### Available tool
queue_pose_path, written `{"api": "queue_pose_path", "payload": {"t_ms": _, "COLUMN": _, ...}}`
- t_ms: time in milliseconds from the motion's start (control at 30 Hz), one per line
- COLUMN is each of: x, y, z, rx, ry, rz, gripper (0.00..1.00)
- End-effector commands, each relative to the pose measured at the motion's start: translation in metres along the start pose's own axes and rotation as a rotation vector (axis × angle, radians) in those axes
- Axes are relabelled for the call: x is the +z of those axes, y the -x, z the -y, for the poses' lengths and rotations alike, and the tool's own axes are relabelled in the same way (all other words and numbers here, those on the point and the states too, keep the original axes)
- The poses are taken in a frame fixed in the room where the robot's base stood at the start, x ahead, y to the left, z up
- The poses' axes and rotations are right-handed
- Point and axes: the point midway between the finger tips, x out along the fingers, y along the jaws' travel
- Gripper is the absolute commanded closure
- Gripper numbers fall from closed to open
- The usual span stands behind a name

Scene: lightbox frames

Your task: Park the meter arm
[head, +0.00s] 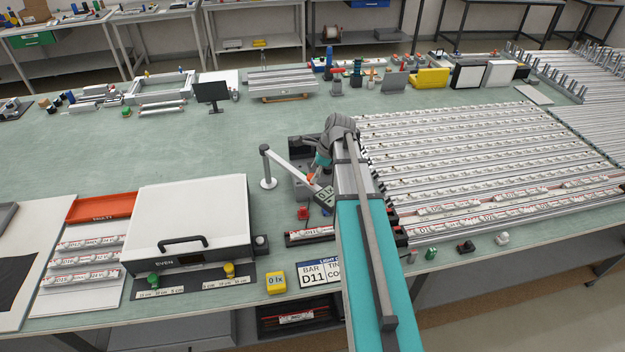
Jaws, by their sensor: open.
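The meter arm (290,167) is a pale bar that runs from a short post (267,182) with a round white foot, down and right. At its right end is a dark-framed meter head (325,197) with "0 lx" lettering, right beside my forearm. My gripper (312,177) is small in this view, below my grey wrist and partly hidden by it. It is open, close above the meter arm's right end. I cannot tell whether it touches the bar. A dark fixture (301,150) stands behind it, partly covered by my wrist.
A white oven-like box (190,210) with a black handle stands to the left. A yellow "0 lx" block (276,283) and a sign (318,275) lie at the front edge. Racks of light bars (480,150) fill the right.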

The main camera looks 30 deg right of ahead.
Motion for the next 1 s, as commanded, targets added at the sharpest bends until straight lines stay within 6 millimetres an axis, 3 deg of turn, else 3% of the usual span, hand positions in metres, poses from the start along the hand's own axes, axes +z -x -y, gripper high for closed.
{"api": "queue_pose_path", "payload": {"t_ms": 200, "x": -0.0005, "y": -0.0103, "z": 0.0001, "rx": 0.0, "ry": 0.0, "rz": 0.0, "gripper": 0.19}}
{"api": "queue_pose_path", "payload": {"t_ms": 600, "x": 0.0001, "y": -0.011, "z": 0.0, "rx": 0.0, "ry": 0.0, "rz": 0.0, "gripper": 0.19}}
{"api": "queue_pose_path", "payload": {"t_ms": 1000, "x": 0.0002, "y": -0.0111, "z": 0.0, "rx": 0.0, "ry": 0.0, "rz": 0.0, "gripper": 0.93}}
